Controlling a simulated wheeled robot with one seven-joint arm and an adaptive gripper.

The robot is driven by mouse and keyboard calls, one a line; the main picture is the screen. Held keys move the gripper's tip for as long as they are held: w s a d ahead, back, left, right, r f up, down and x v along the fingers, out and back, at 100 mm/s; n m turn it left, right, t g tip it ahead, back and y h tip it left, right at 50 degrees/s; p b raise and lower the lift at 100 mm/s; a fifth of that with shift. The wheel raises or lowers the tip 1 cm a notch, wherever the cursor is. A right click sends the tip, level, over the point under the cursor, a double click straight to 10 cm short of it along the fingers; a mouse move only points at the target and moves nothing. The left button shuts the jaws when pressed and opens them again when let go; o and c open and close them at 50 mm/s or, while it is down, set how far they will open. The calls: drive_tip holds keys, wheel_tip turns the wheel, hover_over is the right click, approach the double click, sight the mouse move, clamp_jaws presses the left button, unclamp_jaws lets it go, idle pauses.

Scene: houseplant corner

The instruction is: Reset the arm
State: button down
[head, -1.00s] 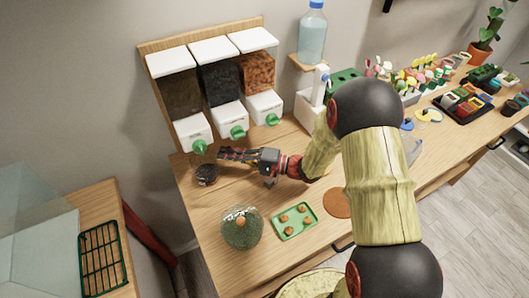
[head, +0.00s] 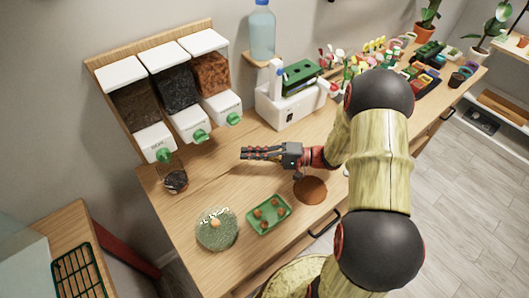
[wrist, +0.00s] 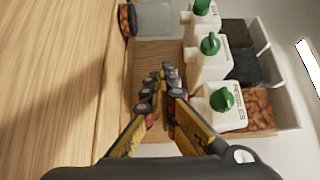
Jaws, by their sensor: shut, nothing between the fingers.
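My gripper (head: 246,154) is shut and empty, held above the wooden table (head: 215,180) in the head view. Its fingers point left, toward the area in front of the dispensers. In the wrist view my gripper (wrist: 160,90) shows its fingers close together, with the dispensers to their right. My arm comes in from the right side of the head view.
Three dispensers (head: 190,122) with green knobs stand at the back left. A dark-filled glass (head: 176,182) is below the left one. A terrarium jar (head: 217,228), a green tray (head: 269,214) of small balls and a brown disc (head: 310,190) lie in front. A white machine (head: 285,105) stands behind.

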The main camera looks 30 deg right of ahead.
drive_tip(key=v, duration=0.5)
drive_tip(key=shift+d+p, duration=0.1)
drive_tip(key=shift+p, duration=0.2)
drive_tip(key=s+a+r+n+g+h, duration=0.4)
drive_tip(key=s+a+r+g+h, duration=0.2)
drive_tip(key=s+a+r+g, duration=0.35)
drive_tip(key=s+d+r+n+t+h, duration=0.1)
drive_tip(key=s+d+r+t+h, duration=0.2)
drive_tip(key=s+r+t+h, duration=0.3)
drive_tip(key=s+r+h, duration=0.2)
drive_tip(key=s+h, duration=0.1)
drive_tip(key=shift+s+d+r+n+t+h, duration=0.25)
drive_tip(key=shift+s+r+n+t+h, duration=0.05)
drive_tip(key=shift+s+r+t+h, duration=0.1)
drive_tip(key=c, duration=2.5)
unclamp_jaws()
drive_tip(key=shift+w, duration=0.1)
drive_tip(key=shift+c, duration=0.2)
